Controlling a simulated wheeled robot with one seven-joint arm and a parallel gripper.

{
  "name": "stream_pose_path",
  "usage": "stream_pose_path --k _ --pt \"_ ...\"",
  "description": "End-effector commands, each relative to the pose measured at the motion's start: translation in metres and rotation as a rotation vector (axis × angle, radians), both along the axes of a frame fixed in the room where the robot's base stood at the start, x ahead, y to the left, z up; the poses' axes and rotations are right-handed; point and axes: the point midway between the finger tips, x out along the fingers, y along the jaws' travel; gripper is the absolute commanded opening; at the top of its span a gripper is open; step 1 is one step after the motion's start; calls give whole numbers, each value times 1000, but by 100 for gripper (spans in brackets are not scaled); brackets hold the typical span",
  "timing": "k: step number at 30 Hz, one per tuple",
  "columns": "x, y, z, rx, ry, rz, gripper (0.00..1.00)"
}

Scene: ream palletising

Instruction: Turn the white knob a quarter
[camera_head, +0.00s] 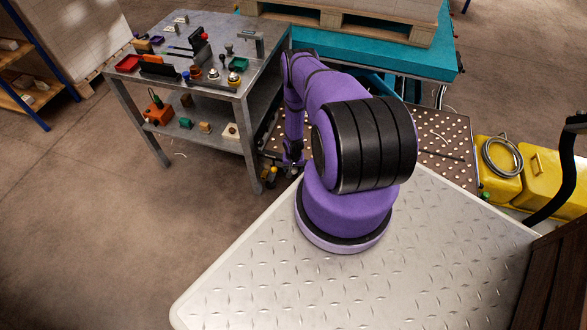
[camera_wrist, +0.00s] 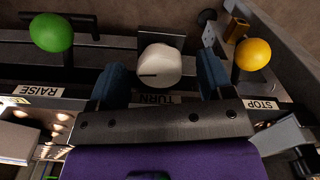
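The white knob (camera_wrist: 162,62) is in the upper middle of the wrist view, with a thin dark line on its face pointing to the left. A label (camera_wrist: 158,99) reading TURN, upside down in this view, is just below it. My gripper (camera_wrist: 163,72) is open, with one blue-padded finger on each side of the knob. A gap shows between the knob and each finger, and I cannot tell how far the fingers reach along its depth. In the head view the knob cannot be made out; my arm reaches down beside the workbench.
In the head view, a metal workbench (camera_head: 213,88) with tools stands left of my arm, and a teal lift table (camera_head: 400,58) stands behind.

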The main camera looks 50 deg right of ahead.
Motion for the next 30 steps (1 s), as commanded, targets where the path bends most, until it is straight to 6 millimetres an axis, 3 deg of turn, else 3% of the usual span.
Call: stream_pose_path --k 11,24,30 --pt "1 -1 13 -1 1 1 74" --pt "1 0 83 -1 -1 0 74" --pt "0 0 103 0 0 1 74"
